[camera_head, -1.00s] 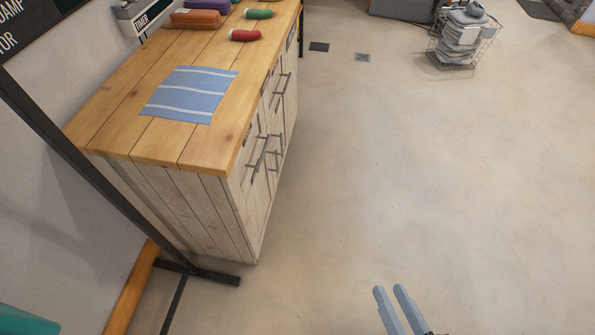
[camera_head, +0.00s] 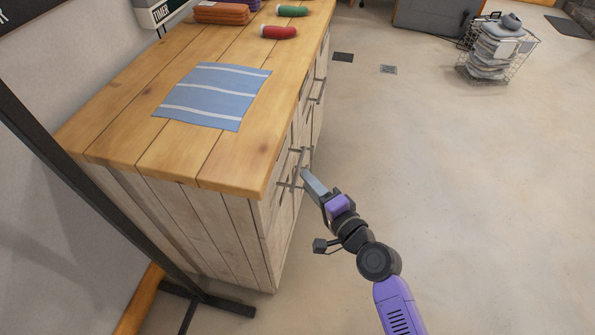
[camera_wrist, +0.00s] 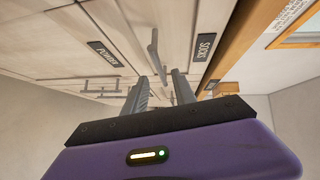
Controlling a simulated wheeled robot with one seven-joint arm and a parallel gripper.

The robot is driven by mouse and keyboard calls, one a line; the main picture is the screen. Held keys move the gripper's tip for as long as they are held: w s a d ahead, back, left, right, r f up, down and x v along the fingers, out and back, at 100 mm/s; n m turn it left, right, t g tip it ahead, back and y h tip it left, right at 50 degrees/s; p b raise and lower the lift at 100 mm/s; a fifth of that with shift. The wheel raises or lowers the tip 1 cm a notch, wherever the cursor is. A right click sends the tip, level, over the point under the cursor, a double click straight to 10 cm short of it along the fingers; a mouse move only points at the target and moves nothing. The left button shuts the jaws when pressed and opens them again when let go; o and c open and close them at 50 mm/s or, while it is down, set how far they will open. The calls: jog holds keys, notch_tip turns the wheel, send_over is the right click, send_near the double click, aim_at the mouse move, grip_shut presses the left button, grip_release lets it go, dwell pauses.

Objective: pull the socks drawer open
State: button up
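The socks drawer (camera_wrist: 185,22) shows in the wrist view, with a dark "SOCKS" label (camera_wrist: 204,47) close to the wooden countertop edge. Its front looks flush with the cabinet. Its grey bar handle (camera_wrist: 154,45) lies just ahead of my fingers, roughly in line with the gap between them. My gripper (camera_wrist: 161,76) is open, its two grey fingers apart. In the head view my gripper (camera_head: 306,174) is at the cabinet's front, close beside the upper near handle (camera_head: 297,157). I cannot tell whether the fingers touch the handle.
A "POWDER" label (camera_wrist: 103,53) marks a neighbouring front. The wooden countertop (camera_head: 130,130) carries a striped blue cloth (camera_head: 213,95), red (camera_head: 279,32) and green (camera_head: 292,11) rolls. A black post (camera_head: 90,190) stands near left.

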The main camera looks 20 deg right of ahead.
aim_at(298, 169)
jog(key=w, duration=0.6)
jog(key=shift+a+f, duration=0.4)
grip_shut()
jog(key=shift+f, duration=0.1)
dwell(0.9)
